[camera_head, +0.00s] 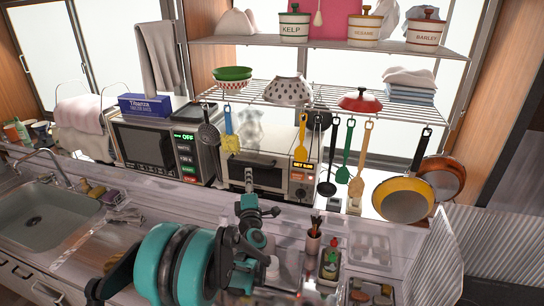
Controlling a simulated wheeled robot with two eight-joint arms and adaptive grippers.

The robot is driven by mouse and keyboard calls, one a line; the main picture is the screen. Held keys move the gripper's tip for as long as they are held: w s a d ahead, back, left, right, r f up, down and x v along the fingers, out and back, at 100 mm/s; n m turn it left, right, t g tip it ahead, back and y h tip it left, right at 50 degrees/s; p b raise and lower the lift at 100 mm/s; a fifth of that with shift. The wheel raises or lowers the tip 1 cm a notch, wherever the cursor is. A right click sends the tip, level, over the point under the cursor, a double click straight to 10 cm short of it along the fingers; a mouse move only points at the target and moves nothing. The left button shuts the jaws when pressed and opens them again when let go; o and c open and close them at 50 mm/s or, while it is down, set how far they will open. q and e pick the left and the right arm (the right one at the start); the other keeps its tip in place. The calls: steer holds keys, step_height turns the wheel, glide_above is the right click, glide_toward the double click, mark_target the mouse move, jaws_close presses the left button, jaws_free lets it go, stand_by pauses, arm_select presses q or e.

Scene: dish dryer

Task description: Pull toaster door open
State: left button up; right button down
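The toaster (302,178) is a silver toaster oven on the counter, below the hanging utensils. Its dark glass door (266,178) looks shut, with a light bar along its top. A display and knobs are at its right side. My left gripper (248,200), dark with teal parts, is at the end of my teal arm, in front of the door's lower part in the picture. The arm hides the area below the door. I cannot tell whether the gripper touches the toaster, or how its fingers are set. My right gripper is not in view.
A microwave (150,150) stands left of the toaster. A wire rack (330,100) above holds bowls and a red lid. Ladles, spatulas and a yellow pan (403,200) hang from it. Bottles (331,262) stand right of my arm. A sink (45,215) is at the left.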

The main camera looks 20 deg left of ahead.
mark_target(249, 163)
arm_select(q)
steer(key=shift+n, duration=0.3)
steer(key=x, duration=0.8)
steer(key=shift+f, duration=0.1)
jaws_close()
